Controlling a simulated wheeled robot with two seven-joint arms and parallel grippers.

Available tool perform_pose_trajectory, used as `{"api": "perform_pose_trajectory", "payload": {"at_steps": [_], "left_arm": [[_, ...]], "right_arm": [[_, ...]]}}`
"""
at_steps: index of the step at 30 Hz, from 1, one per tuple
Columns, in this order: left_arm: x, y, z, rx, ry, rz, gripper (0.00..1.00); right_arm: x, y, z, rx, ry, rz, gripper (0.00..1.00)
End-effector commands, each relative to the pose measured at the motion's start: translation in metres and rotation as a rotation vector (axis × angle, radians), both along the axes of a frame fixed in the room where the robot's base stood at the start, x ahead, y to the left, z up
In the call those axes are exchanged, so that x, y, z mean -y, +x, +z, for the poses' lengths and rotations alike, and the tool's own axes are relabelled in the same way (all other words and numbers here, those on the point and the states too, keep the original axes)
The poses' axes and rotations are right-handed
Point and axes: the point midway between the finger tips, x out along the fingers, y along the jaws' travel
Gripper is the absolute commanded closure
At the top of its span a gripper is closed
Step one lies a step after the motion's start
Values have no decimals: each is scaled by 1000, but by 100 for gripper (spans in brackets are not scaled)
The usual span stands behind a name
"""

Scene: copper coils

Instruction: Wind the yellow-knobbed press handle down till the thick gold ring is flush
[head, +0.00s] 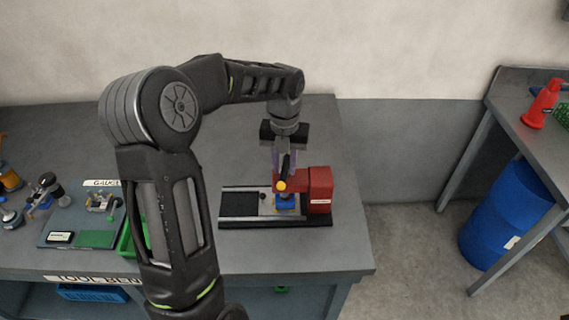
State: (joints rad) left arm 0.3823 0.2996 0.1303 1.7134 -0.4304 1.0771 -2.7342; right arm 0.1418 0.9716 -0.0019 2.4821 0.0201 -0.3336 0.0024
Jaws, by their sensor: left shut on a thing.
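A small press with a red body (319,190) stands on a dark base on the grey bench. Its yellow knob (282,186) shows at the front, at the lower end of the dark handle. My left gripper (284,166) points down over the press and is shut on the handle, just above the yellow knob. The fingertips are small and partly hidden by the handle. A blue part (285,202) sits below the knob. I cannot make out the thick gold ring. My right gripper is not in view.
A gauge board (70,226) and a green tray (127,240) are farther left, the tray partly behind my left arm. A blue barrel (505,215) stands on the floor at right. The bench behind the press is clear.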

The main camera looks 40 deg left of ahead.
Motion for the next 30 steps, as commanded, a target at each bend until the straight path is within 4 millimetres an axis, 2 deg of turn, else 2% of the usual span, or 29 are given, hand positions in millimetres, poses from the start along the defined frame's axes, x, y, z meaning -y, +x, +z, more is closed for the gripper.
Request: {"api": "perform_pose_trajectory", "payload": {"at_steps": [6, 11, 15, 26, 27, 30], "left_arm": [[0, -1, -1, -2, 0, -30, 100], [0, -1, -3, -3, -1, -230, 100], [0, -2, -5, -5, -5, -303, 100], [1, -1, -3, -3, -1, -347, 100], [1, -1, -3, -2, -2, -347, 71], [1, -1, -3, -3, -1, -346, 64]], "right_arm": [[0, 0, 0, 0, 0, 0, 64], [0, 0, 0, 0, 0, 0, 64], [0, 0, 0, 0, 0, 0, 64], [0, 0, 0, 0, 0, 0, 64], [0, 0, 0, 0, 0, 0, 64], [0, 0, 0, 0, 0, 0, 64]]}}
